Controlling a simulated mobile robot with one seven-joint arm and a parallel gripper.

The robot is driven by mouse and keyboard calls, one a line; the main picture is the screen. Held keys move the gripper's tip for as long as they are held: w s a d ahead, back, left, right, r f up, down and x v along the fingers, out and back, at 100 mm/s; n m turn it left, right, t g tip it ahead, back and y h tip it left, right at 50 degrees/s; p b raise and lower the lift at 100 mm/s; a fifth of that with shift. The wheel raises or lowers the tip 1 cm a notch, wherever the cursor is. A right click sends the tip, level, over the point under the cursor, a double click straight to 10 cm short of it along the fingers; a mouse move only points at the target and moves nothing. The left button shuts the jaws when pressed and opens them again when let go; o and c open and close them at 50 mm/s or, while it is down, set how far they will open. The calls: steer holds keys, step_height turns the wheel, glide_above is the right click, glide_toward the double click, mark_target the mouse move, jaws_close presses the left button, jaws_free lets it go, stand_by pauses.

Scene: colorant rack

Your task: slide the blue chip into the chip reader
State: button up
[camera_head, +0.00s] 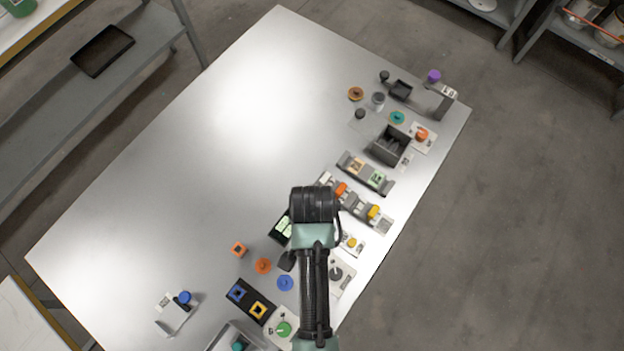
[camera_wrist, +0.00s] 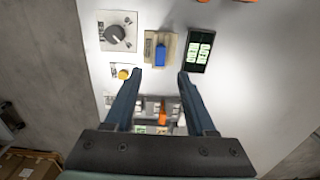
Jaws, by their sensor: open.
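A small upright blue block, which looks like the blue chip (camera_wrist: 160,54), stands on a beige holder (camera_wrist: 169,40) in the wrist view. In the head view my arm hides it. My gripper (camera_wrist: 160,79) is open and empty, with the blue chip just past the fingertips and lined up between them. A black device with two lit green panels (camera_wrist: 201,49) lies right of the holder. It shows partly behind my wrist in the head view (camera_head: 282,229). It may be the chip reader, but I cannot tell for sure.
A knob panel (camera_wrist: 117,32) and a yellow button (camera_wrist: 123,72) are left of the holder. A grey unit with an orange part (camera_wrist: 163,111) shows between my fingers. Several parts line the table's right side in the head view; the left of the metal table (camera_head: 180,150) is mostly clear.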

steer(key=shift+r, duration=2.05)
steer(key=w+r+n+t+b, duration=0.2)
steer(key=w+r+t, duration=0.6)
steer(key=w+r, duration=0.8)
steer(key=w+r+n+t+b, duration=0.1)
steer(key=w+r+t, duration=0.25)
steer(key=r, duration=0.45)
steer(key=w+r+n+t, duration=0.1)
steer(key=w+r+t, duration=0.25)
steer(key=r, duration=0.45)
step_height(320, 180, up, 18)
steer(key=s+r+n+t+b, duration=0.1)
steer(key=s+t, duration=0.2)
steer(key=t, duration=0.3)
steer(key=s+r+n+t, duration=0.2)
steer(key=s+r+t, duration=0.4)
steer(key=s+r, duration=0.4)
step_height(320, 180, up, 4)
steer(key=shift+s+r+b, duration=0.15)
steer(key=shift+s+b, duration=0.05)
steer(key=shift+b, duration=0.25)
